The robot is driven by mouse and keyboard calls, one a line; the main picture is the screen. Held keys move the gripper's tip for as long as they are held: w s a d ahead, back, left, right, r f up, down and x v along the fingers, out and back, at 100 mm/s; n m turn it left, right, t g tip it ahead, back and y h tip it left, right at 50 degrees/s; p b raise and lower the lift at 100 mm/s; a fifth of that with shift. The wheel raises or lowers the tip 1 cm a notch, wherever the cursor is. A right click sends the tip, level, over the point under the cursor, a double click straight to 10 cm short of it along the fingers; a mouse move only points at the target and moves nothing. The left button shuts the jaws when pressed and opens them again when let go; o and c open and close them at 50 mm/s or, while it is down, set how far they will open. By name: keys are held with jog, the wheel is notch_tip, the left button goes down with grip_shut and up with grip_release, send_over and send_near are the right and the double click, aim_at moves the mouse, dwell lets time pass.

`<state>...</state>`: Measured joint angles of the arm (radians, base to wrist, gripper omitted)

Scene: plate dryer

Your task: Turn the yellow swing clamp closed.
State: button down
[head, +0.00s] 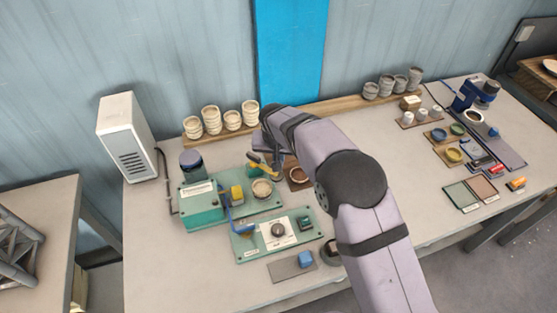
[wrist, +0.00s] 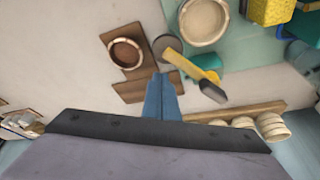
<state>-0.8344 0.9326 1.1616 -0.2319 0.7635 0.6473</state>
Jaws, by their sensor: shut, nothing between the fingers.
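The yellow swing clamp shows in the wrist view as a yellow arm (wrist: 184,64) with a dark grip (wrist: 213,92) at one end, beside a teal post (wrist: 205,62). Its other end points toward the cream bowl (wrist: 203,20), at a round grey part (wrist: 167,47). In the head view the clamp (head: 259,166) is small, above the bowl (head: 262,188) and partly hidden near my arm. My gripper (wrist: 163,78) is shut and empty, its blue fingers together beside the yellow arm, on its left in the wrist view. I cannot tell whether they touch.
A brown stand with a reddish bowl (wrist: 124,53) is left of my fingers in the wrist view. A yellow block (head: 237,193), a green box (head: 201,205) and a dial panel (head: 278,232) stand nearby. Stacked bowls (head: 211,119) line the back shelf. The table's front left is clear.

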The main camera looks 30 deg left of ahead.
aim_at(273, 175)
jog(key=shift+s+d+p, duration=0.25)
jog(key=shift+s+p, duration=0.1)
jog(key=shift+s, duration=0.45)
jog(key=shift+s, duration=0.1)
jog(key=m+b, duration=0.1)
jog(key=s+m+b, duration=0.1)
jog(key=b, duration=0.1)
jog(key=shift+s+f+h, duration=0.15)
jog(key=shift+f+h, duration=0.1)
jog(key=shift+h, duration=0.05)
jog(key=s+m+b, duration=0.1)
jog(key=m+b, duration=0.1)
jog(key=shift+s+a+r+m+h, duration=0.1)
jog(key=shift+s+m+h, duration=0.2)
jog(key=shift+s+h, duration=0.1)
jog(key=shift+s+a+r+b, duration=0.1)
jog(key=shift+s+b, duration=0.3)
jog(key=shift+b, duration=0.1)
